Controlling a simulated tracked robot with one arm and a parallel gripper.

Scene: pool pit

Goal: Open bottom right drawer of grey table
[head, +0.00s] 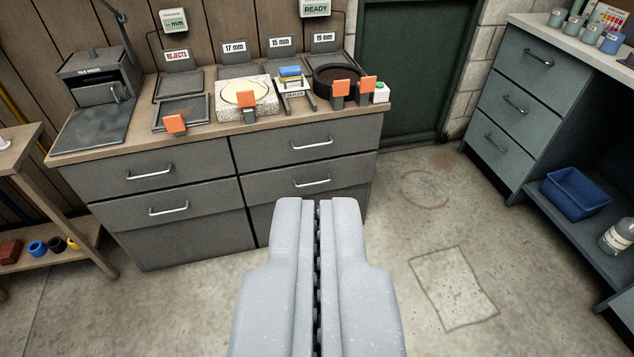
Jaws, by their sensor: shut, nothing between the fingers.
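The grey table (100,184) stands ahead with a wooden top and two columns of drawers. The right column shows an upper drawer (345,138) and a drawer below it (345,178), each with a silver bar handle. The bottom right section (263,222) is mostly hidden behind my gripper, and no handle of it shows. All the drawer fronts in view look closed. My gripper (318,203) is shut and empty, in front of the right column and apart from it as far as I can tell.
On the tabletop are a tile press (100,85), trays, orange tags and a black ring (337,78). A blue-grey cabinet (520,95) with a blue bin (575,193) stands at right. A wooden shelf bench (30,160) is at left. The concrete floor right of the table is clear.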

